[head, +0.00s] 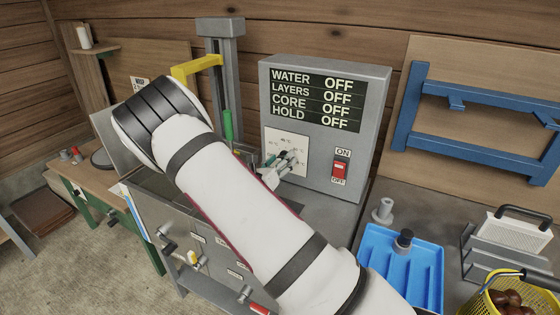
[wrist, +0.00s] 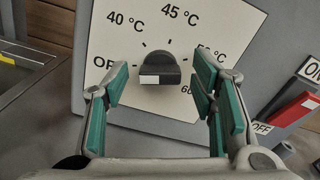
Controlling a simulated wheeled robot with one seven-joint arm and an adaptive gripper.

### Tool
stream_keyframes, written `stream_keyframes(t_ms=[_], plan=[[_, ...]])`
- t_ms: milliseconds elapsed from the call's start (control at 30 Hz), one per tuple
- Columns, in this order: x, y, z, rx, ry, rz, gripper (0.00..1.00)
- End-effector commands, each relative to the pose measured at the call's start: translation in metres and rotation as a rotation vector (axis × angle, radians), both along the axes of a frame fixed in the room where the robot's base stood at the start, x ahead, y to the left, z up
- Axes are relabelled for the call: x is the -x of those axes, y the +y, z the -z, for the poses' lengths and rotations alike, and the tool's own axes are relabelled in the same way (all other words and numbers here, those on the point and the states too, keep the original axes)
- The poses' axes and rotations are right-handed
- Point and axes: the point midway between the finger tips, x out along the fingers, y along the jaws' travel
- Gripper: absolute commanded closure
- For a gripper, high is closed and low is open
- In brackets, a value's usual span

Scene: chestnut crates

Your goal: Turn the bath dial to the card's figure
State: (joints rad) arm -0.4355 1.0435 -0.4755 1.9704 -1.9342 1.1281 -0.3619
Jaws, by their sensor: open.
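The bath dial (wrist: 160,68) is a dark knob on a white scale plate (wrist: 120,45) marked OFF, 40 °C, 45 °C, a partly covered 50 °C and 60. A white patch shows on the knob's near face; I cannot tell its exact setting. My gripper (wrist: 159,76) is open, its green-padded fingers on either side of the knob, with gaps visible. In the head view my gripper (head: 282,166) is at the plate (head: 273,138) and hides the knob. A small card (head: 139,86) hangs on the back-left wall; its figure is too small to read.
The grey control box (head: 375,85) reads OFF for water, layers, core and hold. A red switch (head: 340,169) sits right of the dial. A blue tray (head: 375,250) and yellow basket (head: 490,300) stand at right. A yellow-armed post (head: 222,80) rises behind my arm.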

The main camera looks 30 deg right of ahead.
Motion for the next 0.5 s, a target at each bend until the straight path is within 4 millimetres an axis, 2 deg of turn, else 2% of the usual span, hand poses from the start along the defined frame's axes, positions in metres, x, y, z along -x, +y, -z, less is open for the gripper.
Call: stream_keyframes(t_ms=[200, 267, 400, 433, 500], plan=[[-0.0003, 0.0, 0.0, 0.0, 0.0, 0.0, 0.48], [-0.0003, 0.0, -0.0001, 0.001, -0.001, 0.0, 0.6], [-0.0003, 0.0001, -0.0001, 0.001, -0.001, 0.0, 0.91], [-0.0002, 0.0001, -0.0001, 0.001, -0.001, 0.0, 0.96], [-0.0002, 0.0002, -0.0002, 0.001, -0.001, 0.0, 0.96]])
